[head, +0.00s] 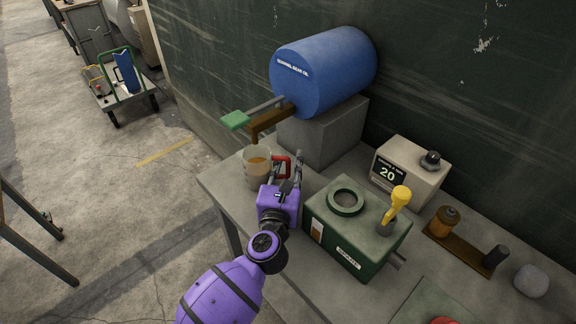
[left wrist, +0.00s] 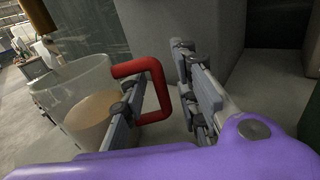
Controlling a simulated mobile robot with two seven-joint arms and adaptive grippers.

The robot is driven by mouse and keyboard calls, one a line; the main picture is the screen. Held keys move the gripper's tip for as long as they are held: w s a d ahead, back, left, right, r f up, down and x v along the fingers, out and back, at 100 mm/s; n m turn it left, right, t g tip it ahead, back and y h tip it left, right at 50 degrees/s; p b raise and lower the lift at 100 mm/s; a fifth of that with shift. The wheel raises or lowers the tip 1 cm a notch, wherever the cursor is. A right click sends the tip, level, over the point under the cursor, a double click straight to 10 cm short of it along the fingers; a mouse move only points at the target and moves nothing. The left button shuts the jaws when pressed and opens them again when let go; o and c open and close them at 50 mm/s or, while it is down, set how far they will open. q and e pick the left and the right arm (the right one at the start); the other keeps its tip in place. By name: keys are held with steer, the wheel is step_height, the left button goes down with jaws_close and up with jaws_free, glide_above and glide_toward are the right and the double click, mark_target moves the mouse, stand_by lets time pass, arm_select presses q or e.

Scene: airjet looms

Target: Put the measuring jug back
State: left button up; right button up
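The measuring jug (head: 257,168) is clear, holds brown liquid and has a red handle (head: 283,167). It stands upright at the back left of the grey table, below the brown tap (head: 270,120) of the blue drum (head: 325,70). My left gripper (head: 287,168) is at the handle. In the left wrist view, the jug (left wrist: 85,100) is at the left and its handle (left wrist: 155,90) lies between my two fingers. One finger passes across the handle's loop; the other is just outside it, with a small gap. The fingers look apart. My right gripper is not in view.
A green box (head: 350,250) with a round opening and yellow-topped lever stands right of my left gripper. Behind it are a grey block (head: 325,130) under the drum and a beige counter (head: 410,172) reading 20. A brown holder (head: 465,250) and grey lump (head: 531,281) are farther right.

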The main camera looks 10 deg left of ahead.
arm_select(q)
steer(key=shift+s+r, duration=0.1)
steer(key=shift+r, duration=0.15)
steer(key=s, duration=0.5)
steer(key=s+b, duration=0.1)
steer(key=s, duration=0.4)
steer(key=shift+s+f, duration=0.2)
steer(key=shift+s, duration=0.15)
steer(key=shift+s+r, duration=0.15)
steer(key=shift+s, duration=0.45)
